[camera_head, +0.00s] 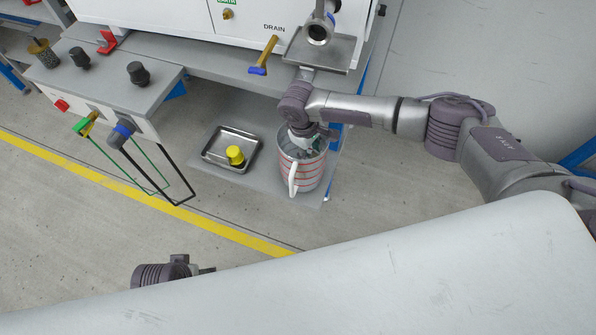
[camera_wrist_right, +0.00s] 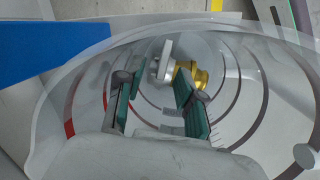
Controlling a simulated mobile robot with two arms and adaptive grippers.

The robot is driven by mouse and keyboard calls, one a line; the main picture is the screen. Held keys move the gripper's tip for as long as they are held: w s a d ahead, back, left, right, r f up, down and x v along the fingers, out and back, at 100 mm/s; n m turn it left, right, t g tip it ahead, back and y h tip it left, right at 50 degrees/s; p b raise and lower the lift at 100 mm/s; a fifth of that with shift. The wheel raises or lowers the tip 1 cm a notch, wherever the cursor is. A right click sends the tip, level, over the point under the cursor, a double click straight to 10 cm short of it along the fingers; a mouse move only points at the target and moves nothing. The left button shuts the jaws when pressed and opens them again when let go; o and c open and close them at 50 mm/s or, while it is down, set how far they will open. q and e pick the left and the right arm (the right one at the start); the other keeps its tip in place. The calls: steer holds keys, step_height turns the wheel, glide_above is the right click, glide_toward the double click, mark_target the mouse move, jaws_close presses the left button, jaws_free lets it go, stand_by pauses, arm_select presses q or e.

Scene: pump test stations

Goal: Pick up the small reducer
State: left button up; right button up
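In the right wrist view, a small brass fitting (camera_wrist_right: 189,75) with a pale grey metal part (camera_wrist_right: 161,62) beside it lies inside the clear jug; this looks like the small reducer. My right gripper (camera_wrist_right: 160,88) reaches down into the jug. Its green-padded fingers are apart with nothing between them, and the fitting shows just beyond the fingertips, towards the right finger. In the head view, the jug (camera_head: 308,178), with red bands and a white handle, stands on the low shelf, and my right gripper (camera_head: 304,141) is at its mouth. My left gripper is mostly hidden at the bottom left (camera_head: 180,272).
A metal tray (camera_head: 215,154) holding a yellow cylindrical piece (camera_head: 235,155) lies left of the jug. The shelf (camera_head: 275,184) is bare around them. Above are a blue-tipped drain valve lever (camera_head: 264,56) and a pipe outlet (camera_head: 318,30). A grey bench (camera_head: 105,80) with knobs stands left.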

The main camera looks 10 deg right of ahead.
jaws_close()
steer(key=shift+r, duration=0.1)
stand_by(0.4)
steer(key=shift+r, duration=0.35)
arm_select(q)
steer(key=shift+s+f+p, duration=1.15)
steer(key=shift+f+p, duration=0.6)
steer(key=shift+f, duration=2.6)
step_height(320, 180, up, 12)
steer(key=p, duration=1.2)
steer(key=shift+g, duration=0.3)
arm_select(e)
step_height(320, 180, up, 22)
arm_select(q)
steer(key=shift+a, duration=0.1)
arm_select(e)
steer(key=shift+a, duration=0.1)
